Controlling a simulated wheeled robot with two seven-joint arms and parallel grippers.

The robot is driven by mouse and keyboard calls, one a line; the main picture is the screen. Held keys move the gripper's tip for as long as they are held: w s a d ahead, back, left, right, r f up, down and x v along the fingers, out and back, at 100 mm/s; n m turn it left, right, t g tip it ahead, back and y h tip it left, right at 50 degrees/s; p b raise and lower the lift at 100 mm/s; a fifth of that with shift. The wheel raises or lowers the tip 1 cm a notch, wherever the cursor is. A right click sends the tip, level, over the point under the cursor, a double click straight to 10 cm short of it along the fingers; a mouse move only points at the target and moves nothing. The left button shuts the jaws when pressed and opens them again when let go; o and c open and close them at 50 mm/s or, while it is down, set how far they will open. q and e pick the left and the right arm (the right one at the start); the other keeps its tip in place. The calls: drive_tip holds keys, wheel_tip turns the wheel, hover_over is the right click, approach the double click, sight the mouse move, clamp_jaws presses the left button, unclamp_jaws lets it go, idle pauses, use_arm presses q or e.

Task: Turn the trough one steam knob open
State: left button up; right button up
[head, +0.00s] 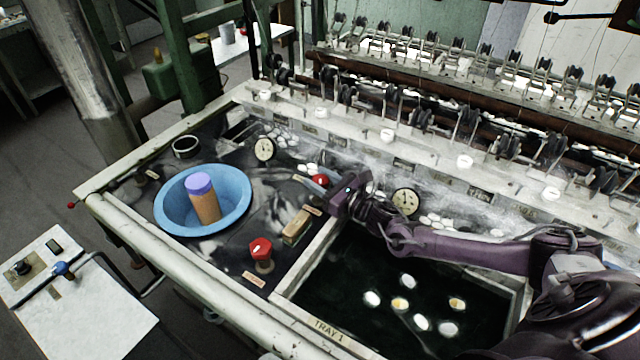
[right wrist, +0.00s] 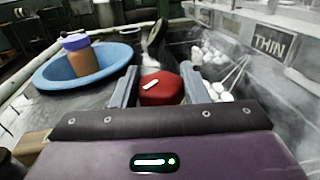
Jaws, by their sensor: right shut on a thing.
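A red knob (head: 320,180) with a white mark stands on the dark bench top, near the far left corner of the water tray. My right gripper (head: 319,183) reaches it from the right and is shut on it. In the right wrist view the red knob (right wrist: 161,90) sits between the two grey fingers, its white bar running slightly slanted. A second red knob (head: 261,247) stands free near the front, with a tag before it. I cannot read which knob belongs to trough one. My left gripper is not in view.
A blue basin (head: 165,225) holds a brown bottle with a purple cap (head: 203,200). A wooden block (head: 297,226) lies between the two knobs. The tray marked TRAY 1 (head: 330,329) holds dark water and several cocoons. Gauges and reeling gear line the back.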

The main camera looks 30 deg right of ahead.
sight(320, 179)
drive_tip(key=shift+n+g+y+b, duration=0.3)
drive_tip(key=shift+n+y, duration=0.1)
drive_tip(key=shift+y, duration=0.2)
drive_tip(key=o, duration=1)
drive_tip(key=shift+c, duration=0.2)
drive_tip(key=shift+r, duration=0.1)
wheel_tip(320, 179, up, 20)
drive_tip(key=b, duration=0.2)
drive_tip(key=shift+b, duration=0.3)
